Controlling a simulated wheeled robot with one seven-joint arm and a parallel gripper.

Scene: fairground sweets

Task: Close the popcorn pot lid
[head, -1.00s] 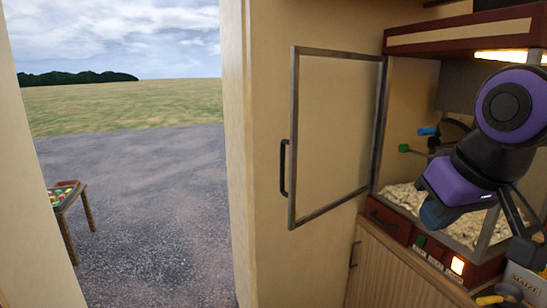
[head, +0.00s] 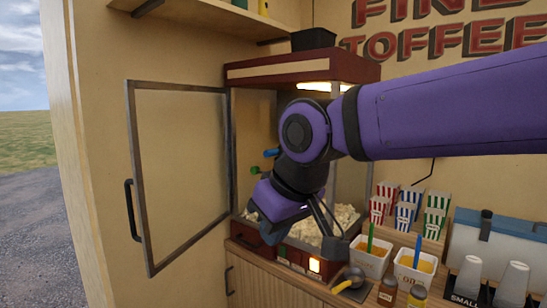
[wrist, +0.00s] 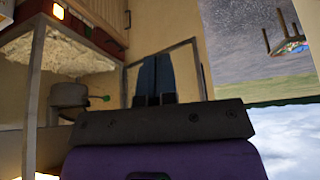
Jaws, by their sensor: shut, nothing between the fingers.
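The popcorn pot is inside the popcorn cabinet, mostly hidden by my arm in the head view. A green handle end (head: 254,170) and a blue handle end (head: 271,153) show left of my arm. In the wrist view, which is upside down, the grey pot (wrist: 68,94) shows with its green handle end (wrist: 105,98). The lid cannot be made out clearly, so its angle is uncertain. My gripper (wrist: 155,97) is shut and empty, its fingers together and apart from the pot.
The glass cabinet door (head: 182,165) stands open at the left, near my gripper. Loose popcorn (head: 305,232) covers the cabinet floor. Striped boxes (head: 408,210), tubs (head: 369,262) and cups (head: 512,280) stand on the counter at the right. Open ground lies outside at the left.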

